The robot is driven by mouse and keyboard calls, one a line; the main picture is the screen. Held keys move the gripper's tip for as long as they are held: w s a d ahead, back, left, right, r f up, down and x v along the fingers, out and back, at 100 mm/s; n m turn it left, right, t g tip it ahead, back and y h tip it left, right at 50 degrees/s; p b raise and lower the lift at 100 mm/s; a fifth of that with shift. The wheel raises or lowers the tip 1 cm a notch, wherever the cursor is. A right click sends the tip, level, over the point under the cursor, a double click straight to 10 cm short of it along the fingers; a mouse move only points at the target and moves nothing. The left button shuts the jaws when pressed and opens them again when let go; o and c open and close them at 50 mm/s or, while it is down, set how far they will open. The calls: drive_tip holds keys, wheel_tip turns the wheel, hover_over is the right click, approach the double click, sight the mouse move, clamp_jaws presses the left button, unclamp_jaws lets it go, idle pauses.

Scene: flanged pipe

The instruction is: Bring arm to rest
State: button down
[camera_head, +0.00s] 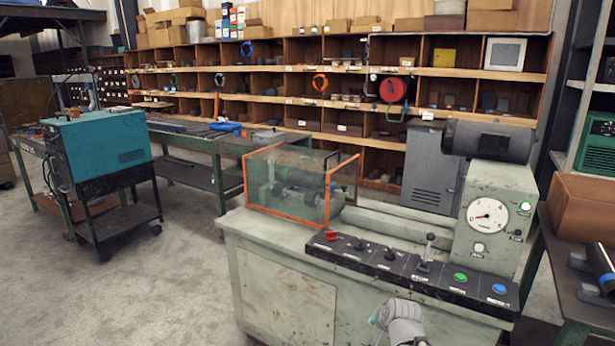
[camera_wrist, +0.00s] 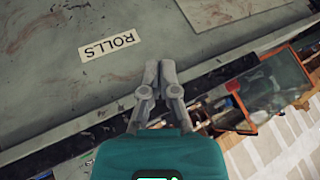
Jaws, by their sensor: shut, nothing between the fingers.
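My gripper (camera_wrist: 159,68) is shut and empty in the wrist view. Its two grey fingertips meet in front of a grey machine face with a "ROLLS" label (camera_wrist: 108,44), and the gap to that face cannot be judged. In the head view, a grey part of my arm with a bit of teal shows at the bottom edge, in front of the grey-green machine (camera_head: 285,305); the fingers cannot be made out there. The clear guard box with orange edges (camera_head: 262,210) stands on the machine, with a dark green cylinder (camera_head: 302,181) inside it.
The black control panel (camera_head: 345,262) has a red knob (camera_head: 331,236), a lever (camera_head: 427,250), and green and blue buttons. A gauge (camera_head: 487,215) stands at right. A teal welder cart (camera_head: 100,150) is at left, and shelves line the back. Floor at left front is clear.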

drive_tip(key=s+a+f+n+g+h, duration=0.1)
drive_tip(key=s+f+n+g, duration=0.2)
drive_tip(key=s, duration=0.4)
drive_tip(key=s+a+f+n+g+h, duration=0.1)
drive_tip(key=s+n+g, duration=0.2)
drive_tip(key=s+g, duration=0.25)
wheel_tip(320, 180, up, 16)
drive_tip(key=p, duration=1.6)
drive_tip(key=shift+s+d+t, duration=0.2)
drive_tip(key=shift+d+t, duration=0.1)
drive_tip(key=shift+t, duration=0.05)
